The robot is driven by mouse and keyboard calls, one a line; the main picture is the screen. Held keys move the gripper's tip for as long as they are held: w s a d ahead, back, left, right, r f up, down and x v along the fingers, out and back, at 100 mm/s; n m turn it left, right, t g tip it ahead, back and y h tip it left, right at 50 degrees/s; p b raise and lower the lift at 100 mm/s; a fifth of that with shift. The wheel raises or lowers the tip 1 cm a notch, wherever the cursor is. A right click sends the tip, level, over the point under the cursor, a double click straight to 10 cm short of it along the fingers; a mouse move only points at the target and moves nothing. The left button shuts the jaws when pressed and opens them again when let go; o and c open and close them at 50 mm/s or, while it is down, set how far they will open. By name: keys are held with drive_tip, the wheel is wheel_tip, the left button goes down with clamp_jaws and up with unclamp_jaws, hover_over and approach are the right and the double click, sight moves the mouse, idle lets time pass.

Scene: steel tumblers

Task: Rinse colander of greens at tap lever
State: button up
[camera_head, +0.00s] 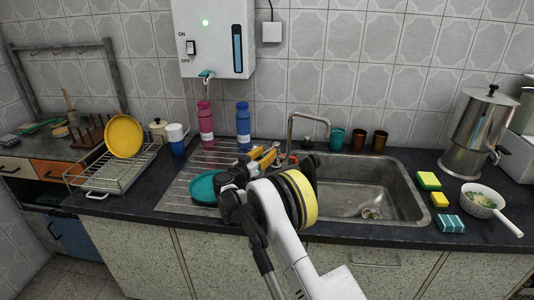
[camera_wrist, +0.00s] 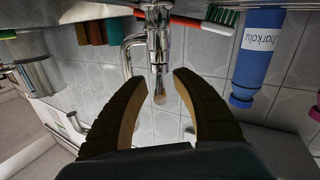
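A white, long-handled colander (camera_head: 480,212) with greens (camera_head: 481,198) in it stands on the counter right of the sink. The chrome tap (camera_head: 291,128) rises behind the sink (camera_head: 385,192), its spout arching over the basin. My gripper (camera_head: 272,157) is at the sink's left rear, close to the tap base and far from the colander. In the wrist view, which looks upside down, my fingers are open and empty. The chrome tap body (camera_wrist: 158,35) and its slim lever (camera_wrist: 159,88) appear between them, without clear contact. I cannot tell the exact depth gap.
A teal bowl (camera_head: 203,188) sits on the drainboard beside my arm. A pink bottle (camera_head: 205,125) and a blue bottle (camera_head: 243,127) stand behind it. Several cups stand behind the sink. Sponges (camera_head: 429,181) and a steel urn (camera_head: 478,135) are at right. The basin is mostly clear.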

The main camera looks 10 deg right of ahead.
drive_tip(key=v, duration=1.2)
drive_tip(key=shift+c, duration=0.5)
